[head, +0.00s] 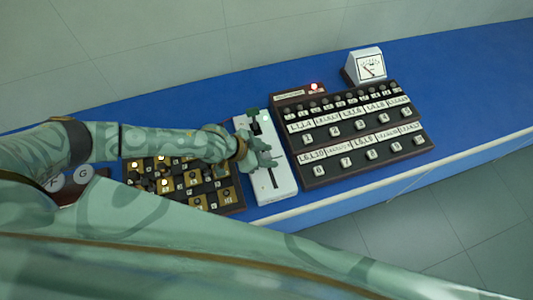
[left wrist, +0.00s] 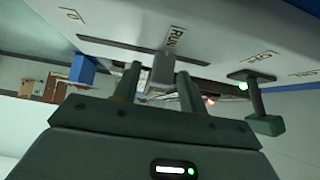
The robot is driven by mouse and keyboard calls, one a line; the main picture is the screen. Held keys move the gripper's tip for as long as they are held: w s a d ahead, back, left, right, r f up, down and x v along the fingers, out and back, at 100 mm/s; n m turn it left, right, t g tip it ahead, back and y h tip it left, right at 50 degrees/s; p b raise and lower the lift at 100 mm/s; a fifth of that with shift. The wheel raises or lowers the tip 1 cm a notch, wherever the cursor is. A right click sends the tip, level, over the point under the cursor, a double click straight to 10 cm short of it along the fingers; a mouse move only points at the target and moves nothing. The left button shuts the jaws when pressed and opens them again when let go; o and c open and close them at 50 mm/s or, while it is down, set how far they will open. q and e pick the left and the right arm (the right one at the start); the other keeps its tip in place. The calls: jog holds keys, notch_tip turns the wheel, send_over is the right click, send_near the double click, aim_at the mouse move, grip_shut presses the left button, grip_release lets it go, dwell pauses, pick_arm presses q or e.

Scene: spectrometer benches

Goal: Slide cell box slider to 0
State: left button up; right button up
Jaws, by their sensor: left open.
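A grey slider knob (left wrist: 161,72) sticks out of the slot beside a label reading RUN. My open left fingers (left wrist: 158,88) stand on either side of the knob; I cannot tell whether they touch it. My right gripper is out of view.
A green lever (left wrist: 262,105) with a lit green lamp sticks out of the same box close to one finger. A dark panel with several labelled knobs (head: 345,135) lies to the right. A brown-black keyed panel (head: 190,185) lies left. A meter (head: 366,67) stands behind.

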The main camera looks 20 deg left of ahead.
pick_arm(q)
grip_shut()
jog(key=s+d+p, duration=0.1)
jog(key=s+p, duration=0.1)
jog(key=s+d+p, duration=0.3)
jog(key=s+p, duration=0.1)
jog(key=shift+s+d+r, duration=0.2)
jog(key=shift+s+d, duration=0.1)
jog(key=shift+s, duration=0.1)
jog(key=shift+s+d+f, duration=0.1)
jog(key=shift+s+d, duration=0.05)
jog(key=shift+f, duration=0.2)
grip_release()
jog(key=shift+s+r, duration=0.1)
jog(key=p+v, duration=0.2)
jog(key=v, duration=1.4)
jog(key=shift+p, duration=0.35)
jog(key=shift+r, duration=0.1)
